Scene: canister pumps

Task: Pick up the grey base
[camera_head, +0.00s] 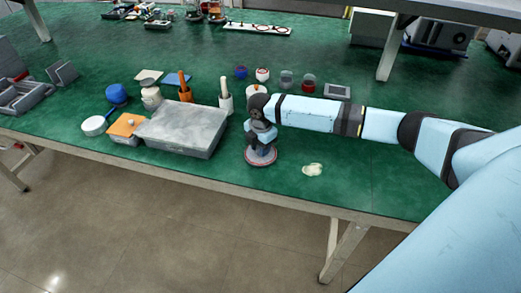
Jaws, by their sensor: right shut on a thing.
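The grey base (261,159) is a small round disc with a reddish rim, near the front edge of the green table. My right gripper (260,148) points down right over it and is shut on it. The wrist and fingers hide most of the base's upper side. I cannot tell whether the base touches the table or is slightly above it. My left gripper is not in view.
A large grey box (182,128) stands just left of my right gripper. White containers (225,97) and several small jars stand behind. A pale flat piece (312,169) lies to the right. The front right of the table (350,190) is mostly clear.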

